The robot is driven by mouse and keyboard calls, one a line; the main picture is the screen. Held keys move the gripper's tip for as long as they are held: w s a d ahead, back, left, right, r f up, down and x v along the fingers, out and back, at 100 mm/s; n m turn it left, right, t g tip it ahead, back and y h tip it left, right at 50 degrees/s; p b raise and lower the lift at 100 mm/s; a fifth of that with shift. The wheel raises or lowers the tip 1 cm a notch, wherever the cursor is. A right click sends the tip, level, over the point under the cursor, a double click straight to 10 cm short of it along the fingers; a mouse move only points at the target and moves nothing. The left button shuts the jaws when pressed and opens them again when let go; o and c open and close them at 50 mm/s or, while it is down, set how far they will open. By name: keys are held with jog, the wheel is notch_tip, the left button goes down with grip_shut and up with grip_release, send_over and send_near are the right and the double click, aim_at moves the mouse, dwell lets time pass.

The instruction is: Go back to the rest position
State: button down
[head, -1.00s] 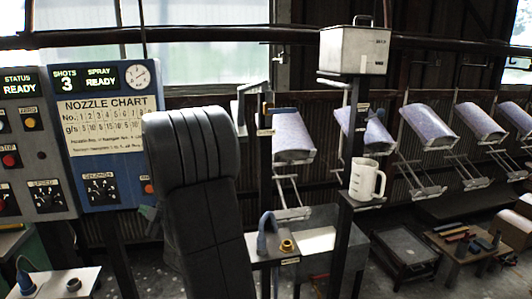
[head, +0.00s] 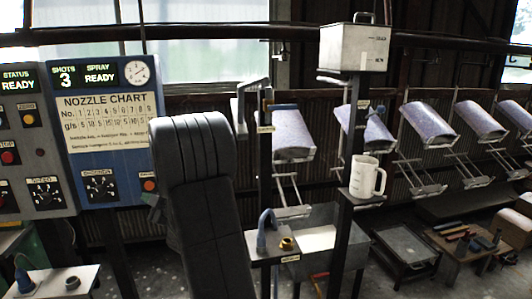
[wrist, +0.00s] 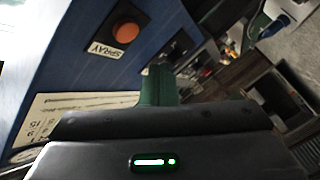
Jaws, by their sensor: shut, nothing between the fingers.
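My gripper (wrist: 157,85) shows in the wrist view as green fingers close together beyond the dark wrist housing. They are shut with nothing between them. The blue control panel (wrist: 95,60) with the orange SPRAY button is to the upper left of the fingers in that view. In the head view my dark arm stands upright in front of the lower right of the blue panel (head: 112,180). It hides most of the gripper there, with only a small green part showing at the arm's left edge.
Right of my arm are a small stand (head: 268,262) with a blue hooked piece and a brass fitting, a grey basin (head: 345,243), and a post bearing a white jug (head: 365,178) and a metal tank (head: 353,50). Several curved bluish panels (head: 430,122) hang behind. A low table (head: 405,250) stands at right.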

jog(key=p, duration=0.5)
jog(key=shift+r, duration=0.3)
